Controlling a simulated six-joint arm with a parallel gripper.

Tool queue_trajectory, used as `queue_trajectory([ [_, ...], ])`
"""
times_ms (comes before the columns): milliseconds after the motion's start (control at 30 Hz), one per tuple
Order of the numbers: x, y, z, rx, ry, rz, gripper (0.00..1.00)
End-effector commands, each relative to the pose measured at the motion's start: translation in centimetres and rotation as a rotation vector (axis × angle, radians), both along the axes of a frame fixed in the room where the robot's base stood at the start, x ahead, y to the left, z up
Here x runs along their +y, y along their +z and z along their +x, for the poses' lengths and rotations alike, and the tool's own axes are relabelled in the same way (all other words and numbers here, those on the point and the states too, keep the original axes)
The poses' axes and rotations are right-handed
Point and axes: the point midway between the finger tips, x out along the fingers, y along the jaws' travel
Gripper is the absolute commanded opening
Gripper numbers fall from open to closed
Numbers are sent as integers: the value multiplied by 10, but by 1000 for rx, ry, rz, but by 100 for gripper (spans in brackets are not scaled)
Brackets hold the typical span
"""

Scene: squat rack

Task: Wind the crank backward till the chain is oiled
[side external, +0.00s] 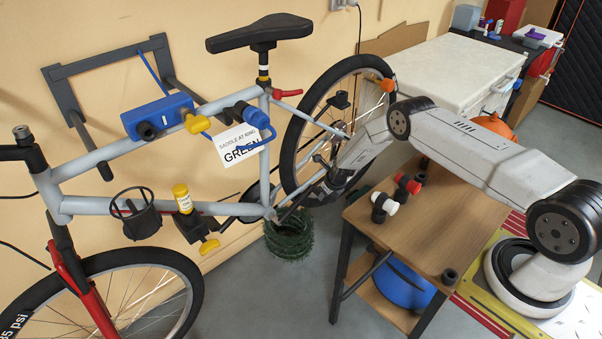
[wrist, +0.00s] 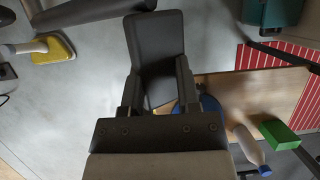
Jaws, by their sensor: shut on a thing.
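A pale blue-grey bicycle (side external: 130,207) hangs in a wall stand. My gripper (side external: 328,186) is low by the rear wheel, near the crank area. In the wrist view my gripper (wrist: 157,92) is shut on a dark flat block, which looks like the crank's pedal (wrist: 155,42). A dark bar, perhaps the crank arm (wrist: 92,10), runs beyond it. The chain is too small and too covered to make out.
A wooden side table (side external: 433,207) with red, white and black pieces stands right of the rear wheel (side external: 318,120). A blue bin (side external: 402,283) sits beneath it. A dark green basket (side external: 289,240) stands on the floor under the crank area. A white cabinet (side external: 450,65) is behind.

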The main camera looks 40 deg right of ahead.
Motion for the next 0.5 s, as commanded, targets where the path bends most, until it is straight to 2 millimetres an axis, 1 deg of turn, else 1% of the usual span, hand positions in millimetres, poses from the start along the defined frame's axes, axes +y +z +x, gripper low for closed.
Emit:
queue_trajectory([
  [300, 0, 2, 1, -2, -1, -1, 0],
  [500, 7, 13, 2, -3, 0, 0, 0],
])
